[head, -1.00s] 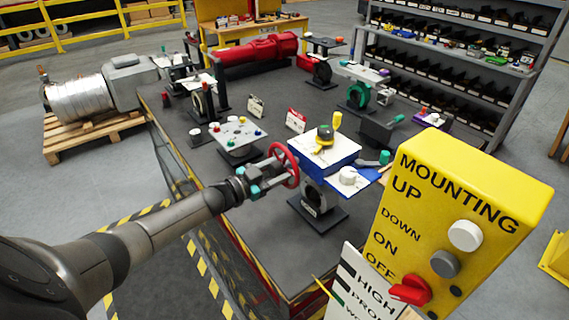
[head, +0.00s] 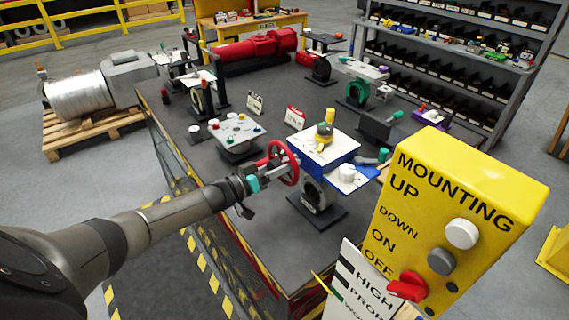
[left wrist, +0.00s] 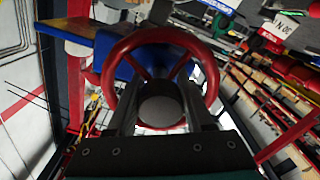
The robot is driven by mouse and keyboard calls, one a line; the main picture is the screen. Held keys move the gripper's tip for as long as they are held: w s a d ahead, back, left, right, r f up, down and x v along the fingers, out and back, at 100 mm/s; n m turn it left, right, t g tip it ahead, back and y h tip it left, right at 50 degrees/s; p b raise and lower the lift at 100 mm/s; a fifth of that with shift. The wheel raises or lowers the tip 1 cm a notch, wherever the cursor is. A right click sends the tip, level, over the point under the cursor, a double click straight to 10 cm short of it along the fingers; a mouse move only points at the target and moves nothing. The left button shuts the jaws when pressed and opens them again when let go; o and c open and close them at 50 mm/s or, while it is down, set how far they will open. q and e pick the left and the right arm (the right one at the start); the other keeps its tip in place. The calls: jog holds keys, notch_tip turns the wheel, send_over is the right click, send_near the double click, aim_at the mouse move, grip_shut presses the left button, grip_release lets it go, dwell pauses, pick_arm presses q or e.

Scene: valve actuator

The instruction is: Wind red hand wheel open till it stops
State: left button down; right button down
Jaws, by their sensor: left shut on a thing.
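The red hand wheel (head: 291,153) is on the left side of the blue-and-white valve actuator (head: 325,150), which stands on a dark base on the table. In the left wrist view the wheel (left wrist: 124,48) faces me, with its rim, spokes and a grey round hub (left wrist: 162,108) showing. My left gripper (head: 272,169) is at the wheel, its arm reaching in from the left. In the left wrist view its two dark fingers (left wrist: 162,118) lie either side of the hub, inside the rim's outline. It is shut on the wheel; the exact contact is hard to see. My right gripper is not in view.
A yellow control box (head: 455,205) stands close at the right front. A plate with buttons (head: 238,132) is left of the actuator. Small sign cards (head: 295,117) stand behind it.

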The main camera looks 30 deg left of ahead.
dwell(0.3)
pick_arm(q)
jog(key=c, duration=0.6)
grip_release()
jog(key=v, duration=1.5)
jog(key=shift+s+p, duration=0.1)
jog(key=shift+p, duration=0.2)
